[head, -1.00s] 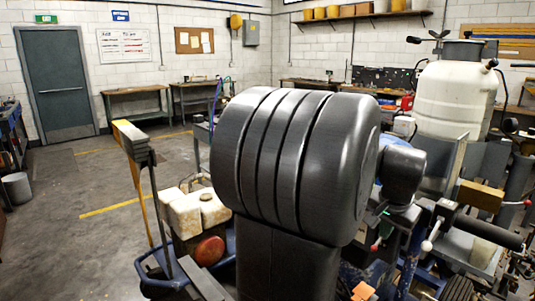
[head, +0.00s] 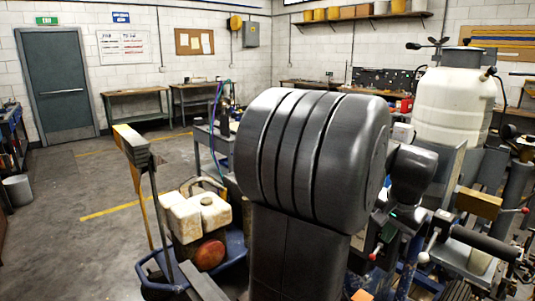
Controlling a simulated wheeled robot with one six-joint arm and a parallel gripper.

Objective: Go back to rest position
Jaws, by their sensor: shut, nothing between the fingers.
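My own arm fills the middle of the head view, a large dark ribbed link with a smaller dark link to its right. My gripper cannot be made out; the arm links cover the area where they stand. Behind and right of the arm is the line striper, with a large white tank (head: 455,105), a dark handle (head: 487,236) and levers with red knobs. Part of the machine is hidden behind my arm.
A cream engine tank (head: 198,214) and a blue frame (head: 160,286) stand close left of my arm. A yellow-edged upright (head: 135,147) rises beside them. Open floor (head: 80,240) lies further left. Workbenches (head: 137,103) and a grey door (head: 58,85) are at the back.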

